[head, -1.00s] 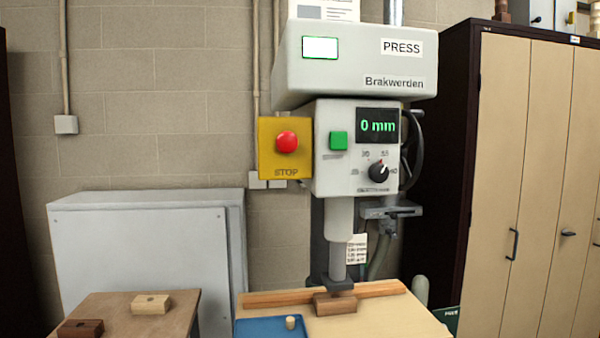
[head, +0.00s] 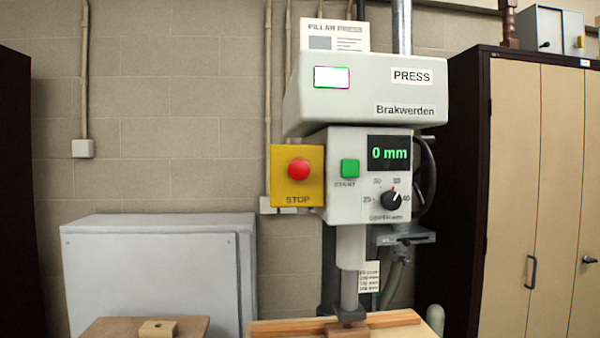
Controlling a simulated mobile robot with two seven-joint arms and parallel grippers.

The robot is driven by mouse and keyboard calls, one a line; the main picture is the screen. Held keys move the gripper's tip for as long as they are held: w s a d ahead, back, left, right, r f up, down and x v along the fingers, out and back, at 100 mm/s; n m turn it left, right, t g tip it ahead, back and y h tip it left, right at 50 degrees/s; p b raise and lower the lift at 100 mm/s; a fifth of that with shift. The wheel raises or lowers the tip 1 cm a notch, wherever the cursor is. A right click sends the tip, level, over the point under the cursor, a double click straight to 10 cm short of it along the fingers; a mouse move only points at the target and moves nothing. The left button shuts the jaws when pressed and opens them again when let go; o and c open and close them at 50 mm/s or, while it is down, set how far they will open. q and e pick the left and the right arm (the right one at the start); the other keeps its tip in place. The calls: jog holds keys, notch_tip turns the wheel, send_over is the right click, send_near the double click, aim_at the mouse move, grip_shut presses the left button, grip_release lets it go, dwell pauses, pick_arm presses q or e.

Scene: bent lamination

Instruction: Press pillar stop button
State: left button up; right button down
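The red stop button (head: 299,169) sits on a yellow plate (head: 283,188) marked STOP, at the left side of the press (head: 350,93). A green square START button (head: 350,168) is to its right on the press front. The display (head: 389,153) reads 0 mm in green. A dark depth knob (head: 391,200) is below the display. The lamp window (head: 332,78) on the press head is pale with a green edge. Neither of my grippers is in view, and nothing touches the stop button.
The press ram (head: 349,290) comes down to a brown wood block (head: 346,331) on the work table (head: 416,329). A grey cabinet (head: 150,270) stands at left, with a wooden block (head: 158,329) before it. A tan-doored cupboard (head: 511,190) stands at right.

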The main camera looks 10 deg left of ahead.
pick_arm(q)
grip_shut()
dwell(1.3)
